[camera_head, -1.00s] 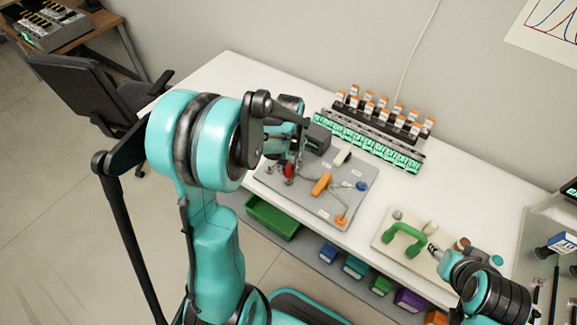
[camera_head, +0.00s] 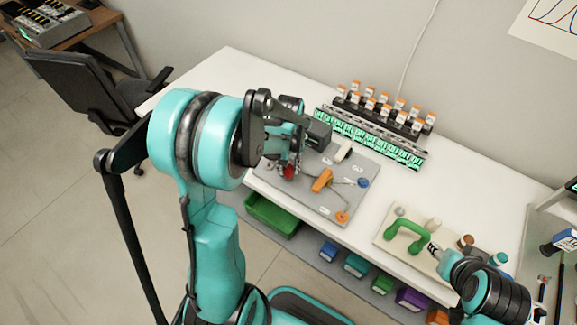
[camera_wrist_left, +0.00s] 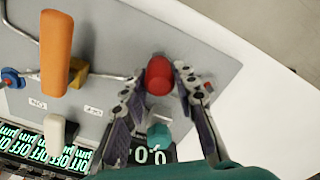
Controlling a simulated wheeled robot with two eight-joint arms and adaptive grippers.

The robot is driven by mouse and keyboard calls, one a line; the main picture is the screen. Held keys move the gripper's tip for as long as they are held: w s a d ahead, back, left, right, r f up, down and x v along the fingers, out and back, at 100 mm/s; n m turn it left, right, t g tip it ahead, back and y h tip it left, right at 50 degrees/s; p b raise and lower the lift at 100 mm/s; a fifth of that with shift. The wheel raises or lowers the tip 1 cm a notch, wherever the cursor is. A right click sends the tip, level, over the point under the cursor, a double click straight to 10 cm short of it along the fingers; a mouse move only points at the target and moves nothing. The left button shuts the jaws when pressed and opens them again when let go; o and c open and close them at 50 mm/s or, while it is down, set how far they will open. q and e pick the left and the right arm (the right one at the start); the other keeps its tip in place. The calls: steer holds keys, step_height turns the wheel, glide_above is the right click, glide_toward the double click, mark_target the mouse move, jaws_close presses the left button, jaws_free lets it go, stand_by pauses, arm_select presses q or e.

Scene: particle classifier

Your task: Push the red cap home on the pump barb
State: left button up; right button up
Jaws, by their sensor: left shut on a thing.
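The red cap (camera_wrist_left: 158,75) is between the two fingers of my left gripper (camera_wrist_left: 161,84), which is shut on it. In the head view the cap (camera_head: 289,171) is a small red spot below my left gripper (camera_head: 292,158), over the left part of the grey board (camera_head: 318,205). The pump barb cannot be made out; the cap and fingers hide that spot. A small teal part (camera_wrist_left: 159,133) shows between the fingers in the wrist view. My right gripper (camera_head: 434,248) is at the lower right by a green handle (camera_head: 408,234); its jaws are too small to read.
An orange lever (camera_head: 322,180), a blue knob (camera_head: 363,182) and thin tubing are on the board. A black box (camera_head: 318,134) and a green-lit strip (camera_head: 370,138) with vials stand behind. Coloured bins (camera_head: 355,266) sit below the table's front edge.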

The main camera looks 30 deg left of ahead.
mark_target(289, 165)
arm_select(q)
steer(key=shift+f+b, duration=0.4)
steer(key=shift+f, duration=0.1)
steer(key=o, duration=1.1)
step_height(289, 165, up, 12)
steer(key=shift+d, duration=0.1)
